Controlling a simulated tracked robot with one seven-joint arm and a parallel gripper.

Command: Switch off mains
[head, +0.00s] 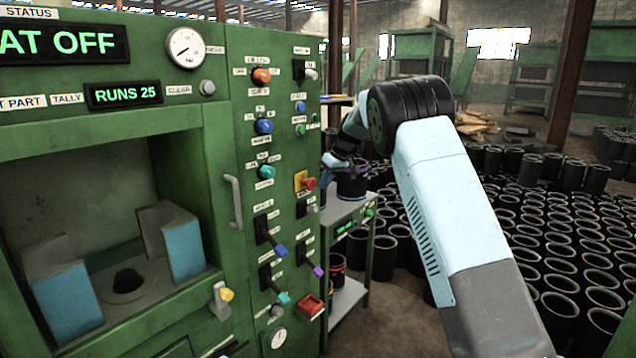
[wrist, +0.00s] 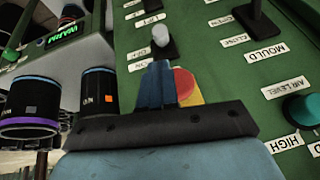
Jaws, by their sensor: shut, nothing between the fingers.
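The green control panel (head: 232,130) carries many switches and knobs, and I cannot read a mains label on any of them. A grey-tipped switch (head: 312,208) sits just below a red button (head: 309,184) on a yellow plate. In the wrist view, the grey-tipped switch (wrist: 160,38) has small on and off labels beside it. Another grey-tipped switch (head: 311,74) is at the panel's upper right. My gripper (head: 326,168) is shut and empty, near the red button. In the wrist view, its blue fingers (wrist: 161,84) partly hide the red button (wrist: 184,84). Contact cannot be told.
A teal knob (head: 266,172) and several coloured levers crowd the panel. A grey shelf stand (head: 347,212) with black sleeves stands just right of it. Many black sleeves (head: 545,225) cover the floor at right. A handle (head: 233,202) juts out left of the switches.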

